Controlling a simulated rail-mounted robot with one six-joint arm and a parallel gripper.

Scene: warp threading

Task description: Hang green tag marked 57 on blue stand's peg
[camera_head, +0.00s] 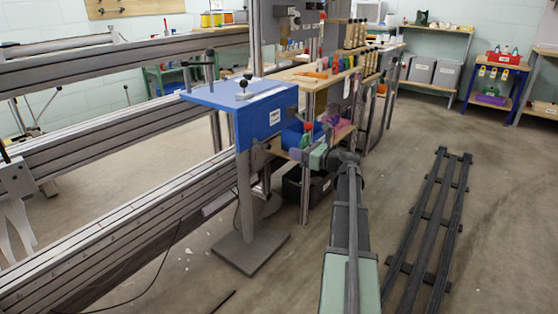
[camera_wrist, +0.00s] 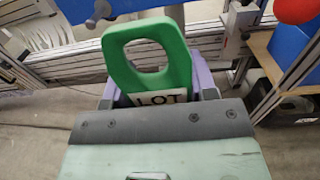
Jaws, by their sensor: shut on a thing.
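My gripper (camera_wrist: 158,88) shows in the wrist view with its purple fingers shut on a green tag (camera_wrist: 177,60). The tag has a large loop opening at its top and a white label reading LOT; the rest of the label, including any number, is hidden behind my gripper's dark plate. In the head view my gripper (camera_head: 316,153) is at the right, just below and right of the blue stand (camera_head: 262,118). The stand has a blue top and a small white label on its side.
A red ball (camera_wrist: 295,9) is at the top right of the wrist view. A wooden bench (camera_head: 310,77) with colored items stands behind the stand. Metal rails (camera_head: 110,219) run along the left.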

